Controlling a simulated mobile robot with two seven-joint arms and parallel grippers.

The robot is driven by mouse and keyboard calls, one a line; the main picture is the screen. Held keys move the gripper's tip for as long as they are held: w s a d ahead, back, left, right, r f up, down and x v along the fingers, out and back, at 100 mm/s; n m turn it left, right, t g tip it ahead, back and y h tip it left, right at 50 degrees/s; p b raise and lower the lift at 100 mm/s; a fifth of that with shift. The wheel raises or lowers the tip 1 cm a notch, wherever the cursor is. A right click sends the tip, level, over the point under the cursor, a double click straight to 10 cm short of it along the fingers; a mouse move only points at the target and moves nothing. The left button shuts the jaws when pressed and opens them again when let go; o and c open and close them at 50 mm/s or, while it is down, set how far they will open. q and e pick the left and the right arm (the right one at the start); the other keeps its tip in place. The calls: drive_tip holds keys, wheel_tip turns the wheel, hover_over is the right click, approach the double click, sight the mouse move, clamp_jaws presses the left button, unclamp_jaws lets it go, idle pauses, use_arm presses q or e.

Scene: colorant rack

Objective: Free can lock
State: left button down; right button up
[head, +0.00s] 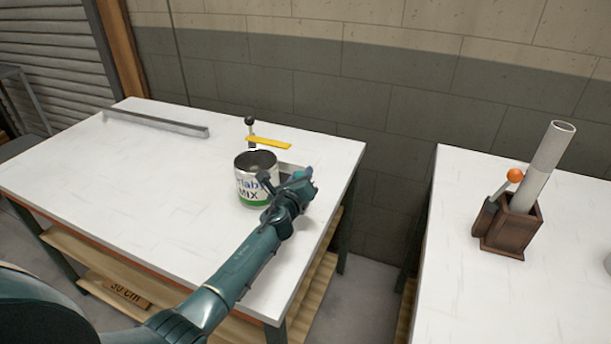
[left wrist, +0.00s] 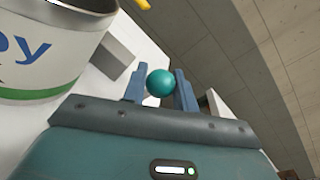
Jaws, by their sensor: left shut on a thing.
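A can (head: 252,186) with a dark open top, a white label with blue lettering and a green lower band stands upright near the table's right end. Its side also shows at the left of the left wrist view (left wrist: 40,55). My left gripper (left wrist: 160,86) is beside the can, on its right. Its fingers are closed on a teal ball knob (left wrist: 160,83). What the knob is attached to is hidden. In the head view my left gripper (head: 303,184) covers the knob. My right gripper is not in view.
A black-knobbed post (head: 250,127) with a yellow bar (head: 268,143) stands behind the can. A grey metal bar (head: 155,124) lies at the back left. On the right table, a wooden holder (head: 507,230) carries a slanted grey tube (head: 547,160) and an orange-knobbed lever (head: 514,176).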

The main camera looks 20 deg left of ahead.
use_arm(q)
drive_tip(key=shift+a+n, duration=0.2)
drive_tip(key=shift+n, duration=0.1)
drive_tip(key=c, duration=1.1)
unclamp_jaws()
drive_tip(key=s, duration=0.4)
drive_tip(key=s+d+p, duration=0.1)
drive_tip(key=s, duration=0.3)
drive_tip(key=s+r+p, duration=0.1)
drive_tip(key=s, duration=0.4)
drive_tip(key=shift+d+r, duration=0.1)
drive_tip(key=shift+d, duration=0.05)
